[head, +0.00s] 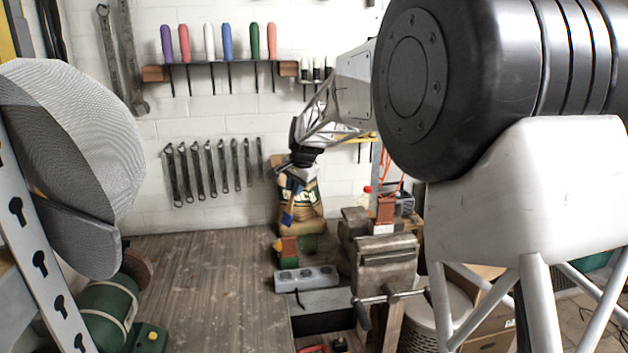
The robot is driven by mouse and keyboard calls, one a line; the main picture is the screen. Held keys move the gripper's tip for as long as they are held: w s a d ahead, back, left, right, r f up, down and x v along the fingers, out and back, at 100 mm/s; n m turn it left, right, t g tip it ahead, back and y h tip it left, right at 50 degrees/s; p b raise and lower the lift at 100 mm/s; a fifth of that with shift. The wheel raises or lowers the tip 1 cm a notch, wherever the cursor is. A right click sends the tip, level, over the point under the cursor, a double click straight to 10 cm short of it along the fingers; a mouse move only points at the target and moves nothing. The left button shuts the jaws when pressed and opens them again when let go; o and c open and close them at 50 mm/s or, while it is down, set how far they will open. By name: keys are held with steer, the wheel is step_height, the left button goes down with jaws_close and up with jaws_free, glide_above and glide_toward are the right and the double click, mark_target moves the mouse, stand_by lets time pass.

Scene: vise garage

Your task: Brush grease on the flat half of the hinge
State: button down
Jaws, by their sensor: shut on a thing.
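My gripper (299,176) is small and far off in the head view, pointing down above the back of the workbench. It is shut on a thin blue thing (288,217), which looks like the brush; its lower end is hard to make out. The metal vise (386,262) stands at the bench's right front edge, right of and below my gripper. An orange-brown piece (385,209) with a white strip below it shows at the top of the vise. I cannot tell whether this is the hinge, and its flat half cannot be made out. No grease container can be identified.
A printed yellow, black and green container (312,205) stands behind my gripper. Screwdrivers (210,42) and wrenches (210,168) hang on the wall.

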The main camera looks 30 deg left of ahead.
steer(key=shift+s+a+f, duration=0.1)
steer(key=shift+s+a, duration=0.2)
steer(key=shift+s, duration=0.05)
steer(key=shift+f, duration=0.1)
steer(key=shift+f, duration=2.85)
steer(key=shift+f, duration=0.55)
stand_by(0.3)
steer(key=shift+r, duration=0.1)
step_height(320, 180, up, 7)
stand_by(1.2)
steer(key=shift+w+d, duration=0.1)
